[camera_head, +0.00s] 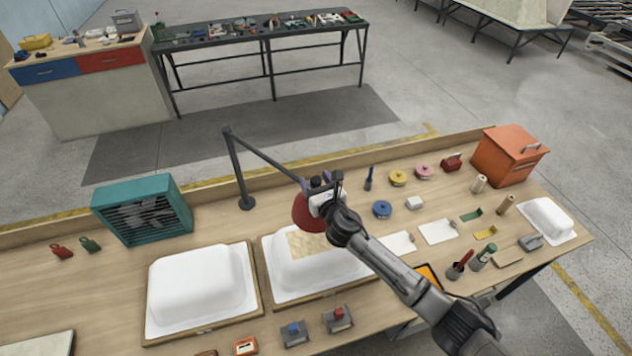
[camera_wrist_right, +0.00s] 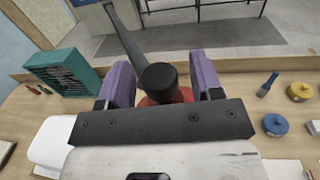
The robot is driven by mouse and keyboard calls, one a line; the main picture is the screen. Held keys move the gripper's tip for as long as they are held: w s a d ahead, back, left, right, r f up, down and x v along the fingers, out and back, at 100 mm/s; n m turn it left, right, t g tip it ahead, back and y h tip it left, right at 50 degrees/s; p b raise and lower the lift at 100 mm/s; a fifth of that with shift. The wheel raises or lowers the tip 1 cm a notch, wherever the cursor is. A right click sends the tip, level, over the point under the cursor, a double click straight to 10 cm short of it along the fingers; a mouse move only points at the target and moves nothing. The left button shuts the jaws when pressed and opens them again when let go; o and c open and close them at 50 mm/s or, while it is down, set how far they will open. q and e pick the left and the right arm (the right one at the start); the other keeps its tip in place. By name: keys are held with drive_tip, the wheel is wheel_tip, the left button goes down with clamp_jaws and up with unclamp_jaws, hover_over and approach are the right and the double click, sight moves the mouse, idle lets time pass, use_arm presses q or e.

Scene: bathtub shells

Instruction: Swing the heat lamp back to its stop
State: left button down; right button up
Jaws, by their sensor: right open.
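The heat lamp has a dark post (camera_head: 237,172) on the bench, a long swing arm (camera_head: 268,157) and a red lamp head (camera_head: 306,214). The head hangs over the right-hand tub shell (camera_head: 285,280), which has a tan patch (camera_head: 306,244) on top. My right gripper (camera_head: 319,184) is at the lamp head, partly hiding it. In the right wrist view its purple fingers (camera_wrist_right: 161,76) are open, one on each side of the lamp's black knob (camera_wrist_right: 160,84). I cannot tell whether they touch it. The stop is not distinguishable. My left gripper is out of view.
A teal fan heater (camera_head: 143,211) stands left of the post. Another white shell (camera_head: 200,285) lies in front. Tape rolls (camera_head: 397,178), bottles, cards and an orange box (camera_head: 508,155) fill the right side. The bench is fairly clear around the post and behind the shells.

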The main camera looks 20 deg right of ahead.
drive_tip(key=shift+d, duration=0.1)
clamp_jaws()
idle(0.4)
